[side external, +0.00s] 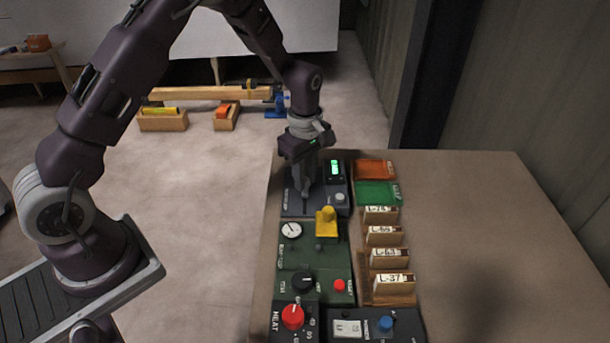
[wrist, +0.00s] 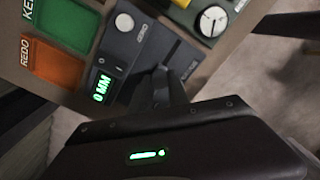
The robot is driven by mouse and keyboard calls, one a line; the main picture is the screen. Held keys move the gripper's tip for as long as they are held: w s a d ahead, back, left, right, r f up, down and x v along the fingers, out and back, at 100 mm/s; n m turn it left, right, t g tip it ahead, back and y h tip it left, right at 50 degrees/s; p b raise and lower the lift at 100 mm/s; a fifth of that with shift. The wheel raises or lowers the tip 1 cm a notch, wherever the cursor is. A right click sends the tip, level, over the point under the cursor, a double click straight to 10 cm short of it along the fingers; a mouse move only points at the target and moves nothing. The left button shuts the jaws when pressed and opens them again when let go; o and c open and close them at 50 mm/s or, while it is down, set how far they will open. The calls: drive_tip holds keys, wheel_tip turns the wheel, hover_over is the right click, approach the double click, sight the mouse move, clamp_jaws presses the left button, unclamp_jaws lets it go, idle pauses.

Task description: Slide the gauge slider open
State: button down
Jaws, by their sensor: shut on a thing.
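The gauge (side external: 326,204) is a dark grey panel at the far end of the row on the table. It also shows in the wrist view (wrist: 130,48), where its green display (wrist: 101,88) reads 0 MM. My gripper (side external: 305,190) points down at the left part of the gauge. In the wrist view my gripper (wrist: 160,85) is shut on the gauge slider, beside the display and over the slider's strip. The fingers hide the slider's handle.
The table's right side is clear.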

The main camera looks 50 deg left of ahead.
drive_tip(key=shift+s+d, duration=1.45)
drive_tip(key=shift+d, duration=0.1)
drive_tip(key=c, duration=1.3)
unclamp_jaws()
drive_tip(key=shift+o, duration=0.2)
drive_tip(key=shift+r, duration=0.3)
wheel_tip(320, 180, up, 6)
drive_tip(key=shift+r, duration=0.25)
